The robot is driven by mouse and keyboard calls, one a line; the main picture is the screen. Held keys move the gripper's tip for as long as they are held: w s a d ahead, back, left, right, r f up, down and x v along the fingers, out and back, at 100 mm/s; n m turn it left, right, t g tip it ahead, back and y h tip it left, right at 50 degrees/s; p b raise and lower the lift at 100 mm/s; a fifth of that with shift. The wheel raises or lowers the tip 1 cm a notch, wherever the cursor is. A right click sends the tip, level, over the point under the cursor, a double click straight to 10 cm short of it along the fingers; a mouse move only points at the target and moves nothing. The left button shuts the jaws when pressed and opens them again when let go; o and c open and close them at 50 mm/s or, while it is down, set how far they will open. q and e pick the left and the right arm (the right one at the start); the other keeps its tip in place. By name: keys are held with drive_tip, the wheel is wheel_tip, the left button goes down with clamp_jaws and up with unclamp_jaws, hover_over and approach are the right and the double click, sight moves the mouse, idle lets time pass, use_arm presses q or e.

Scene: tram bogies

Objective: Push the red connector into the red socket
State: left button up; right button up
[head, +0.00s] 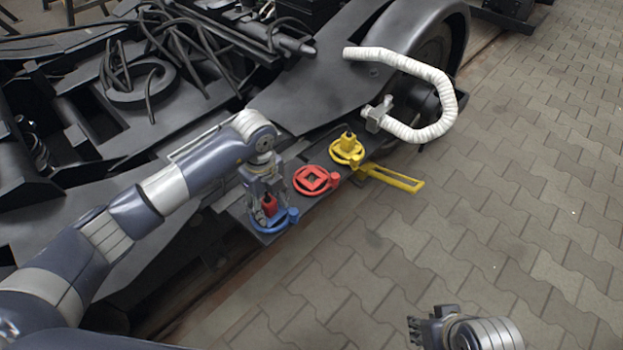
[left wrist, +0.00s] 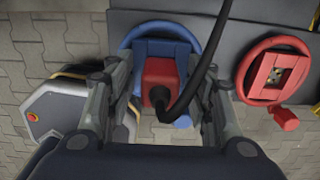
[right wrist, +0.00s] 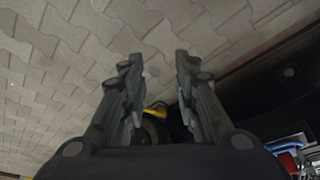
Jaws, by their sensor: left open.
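The red connector (head: 269,204) stands in the blue ring-shaped socket (head: 272,222) on the dark plate beside the bogie. In the left wrist view the red connector (left wrist: 160,82) shows with a black cable rising from it, in front of the blue socket (left wrist: 160,42). My left gripper (head: 266,205) is open, its fingers on either side of the connector with gaps visible. The red socket (head: 314,180) is empty, just right of the blue one; it also shows in the left wrist view (left wrist: 272,72). My right gripper (right wrist: 155,60) is open and empty, over the paving.
A yellow connector (head: 348,141) sits in the yellow socket (head: 346,155), right of the red socket. A yellow handle bar (head: 395,178) sticks out over the paving. A white ribbed hose (head: 440,100) curves in front of the wheel. Paving (head: 480,220) at right is clear.

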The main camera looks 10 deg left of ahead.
drive_tip(key=shift+w, duration=0.1)
drive_tip(key=shift+f, duration=0.65)
drive_tip(key=shift+w, duration=0.1)
use_arm(q)
clamp_jaws()
use_arm(e)
drive_tip(key=shift+w+r, duration=0.1)
drive_tip(key=shift+r, duration=0.15)
use_arm(q)
drive_tip(key=shift+r, duration=0.15)
use_arm(e)
drive_tip(key=shift+w, duration=0.15)
